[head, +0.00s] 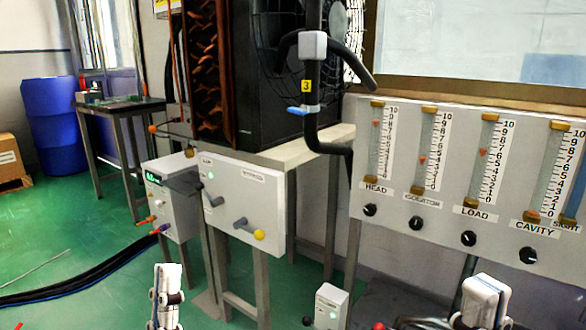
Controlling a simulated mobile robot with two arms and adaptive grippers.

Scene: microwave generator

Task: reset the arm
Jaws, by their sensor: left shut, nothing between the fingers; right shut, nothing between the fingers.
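My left gripper (166,292) is at the bottom edge, left of centre, pointing up in front of the green floor. It is shut and holds nothing. My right gripper (484,298) is at the bottom right, below the flow meter panel, shut and empty. Both are apart from the equipment in the picture. Most of both arms is out of the frame.
A grey panel (455,235) with several flow meters and black knobs fills the right. A control box (240,222) with levers stands at centre left, beside a smaller box with a green display (172,205). Black hoses (90,270) lie on the floor at left.

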